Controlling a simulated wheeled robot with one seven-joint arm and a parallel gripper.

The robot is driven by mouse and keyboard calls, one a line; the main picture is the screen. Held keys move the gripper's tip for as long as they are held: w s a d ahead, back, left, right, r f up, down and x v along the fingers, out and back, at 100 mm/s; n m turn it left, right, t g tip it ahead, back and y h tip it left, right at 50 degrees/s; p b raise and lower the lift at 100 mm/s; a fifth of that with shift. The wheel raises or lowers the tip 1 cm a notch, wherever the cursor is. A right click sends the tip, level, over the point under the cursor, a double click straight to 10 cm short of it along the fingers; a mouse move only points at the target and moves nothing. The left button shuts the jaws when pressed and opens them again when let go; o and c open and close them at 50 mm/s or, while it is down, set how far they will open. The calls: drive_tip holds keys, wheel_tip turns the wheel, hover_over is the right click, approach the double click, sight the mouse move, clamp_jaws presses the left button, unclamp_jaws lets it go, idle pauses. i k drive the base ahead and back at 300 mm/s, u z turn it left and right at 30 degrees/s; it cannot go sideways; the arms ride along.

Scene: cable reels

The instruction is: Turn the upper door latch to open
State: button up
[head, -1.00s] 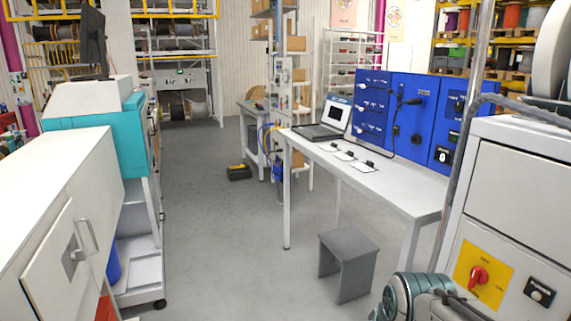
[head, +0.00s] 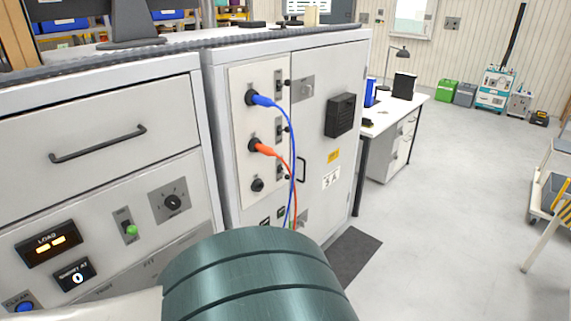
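A grey cabinet door (head: 335,65) stands shut in the middle of the head view. A small latch plate with a dark knob (head: 303,88) sits near its upper left corner; it is too small to tell which way it is turned. A black bar handle (head: 301,170) is lower on the door's left edge. Another small grey plate (head: 302,217) shows near the bottom of that edge, partly behind the cables. My teal arm link fills the bottom middle and hides the cabinet's lower part. My gripper is not in view.
A blue plug (head: 262,100) and an orange plug (head: 263,149) sit in the panel left of the door, their cables hanging by its left edge. A drawer unit (head: 110,100) adjoins on the left. A desk (head: 395,115) stands behind right. Open floor (head: 450,220) lies to the right.

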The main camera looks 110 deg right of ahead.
sight(306, 89)
drive_tip(key=z, duration=4.05)
